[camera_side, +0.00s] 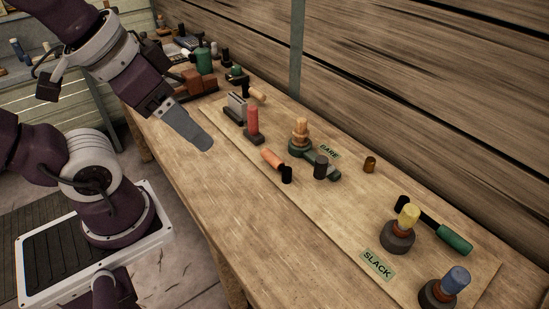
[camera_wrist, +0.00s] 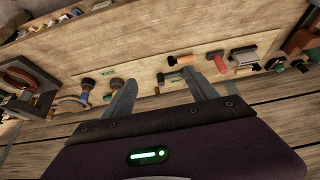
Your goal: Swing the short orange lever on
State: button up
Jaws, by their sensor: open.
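A short orange lever (camera_side: 271,158) lies low on the pale board, with a black cylinder (camera_side: 287,174) at its near right end. It also shows in the wrist view as an orange handle (camera_wrist: 182,59), close to the tip of the right-hand finger. My gripper (camera_side: 206,145) hangs to the left of the lever in the side view, apart from it. In the wrist view, its two fingers (camera_wrist: 162,88) are spread with nothing between them. The side view shows the fingers overlapping. Which position of the lever is on, I cannot tell.
An upright red handle (camera_side: 252,119) and a green lever with a wooden knob (camera_side: 301,132) flank the orange lever. Yellow (camera_side: 408,216) and blue (camera_side: 456,280) knobs stand by the SLACK label (camera_side: 377,264). The bench's front strip (camera_side: 230,205) is clear.

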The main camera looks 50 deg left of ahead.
jog(key=shift+w, duration=0.2)
jog(key=c, duration=0.3)
jog(key=m+g+y, duration=0.5)
jog(key=m+g, duration=0.3)
jog(key=m, duration=1)
send_over(274, 155)
jog(key=w+d, duration=0.1)
jog(key=d, duration=0.2)
notch_tip(274, 155, down, 19)
jog(key=x, duration=0.6)
jog(key=shift+w+a+f, duration=0.15)
jog(key=shift+f, duration=0.3)
grip_shut()
